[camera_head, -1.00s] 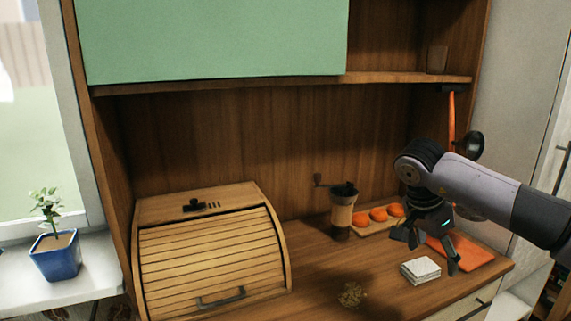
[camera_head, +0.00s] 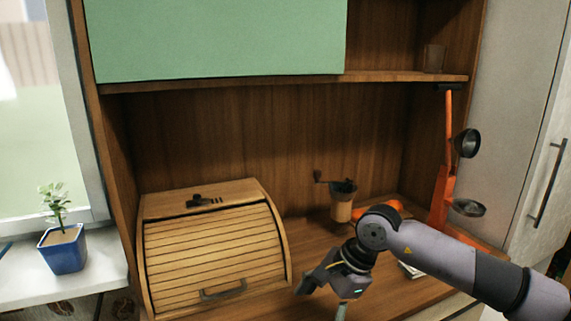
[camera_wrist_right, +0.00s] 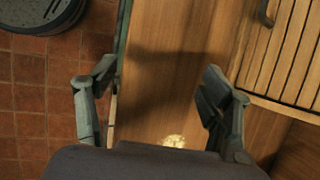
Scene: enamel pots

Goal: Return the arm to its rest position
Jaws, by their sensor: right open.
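My right arm comes in from the right in the head view, bent at a dark elbow-like joint. My right gripper (camera_head: 322,298) hangs low over the counter, in front of and just right of the roll-top bread box (camera_head: 210,255). In the right wrist view the gripper (camera_wrist_right: 148,85) has its two fingers wide apart with nothing between them. A small pale golden heap (camera_wrist_right: 174,141) lies on the counter below, nearer the right finger. My left gripper is not in view.
A hand grinder (camera_head: 342,205) stands behind my forearm. Orange fruits (camera_head: 390,207) and white napkins (camera_head: 410,270) are partly hidden by the arm. An orange scale-like stand (camera_head: 443,190) is at the right. The counter edge borders a tiled floor (camera_wrist_right: 30,110).

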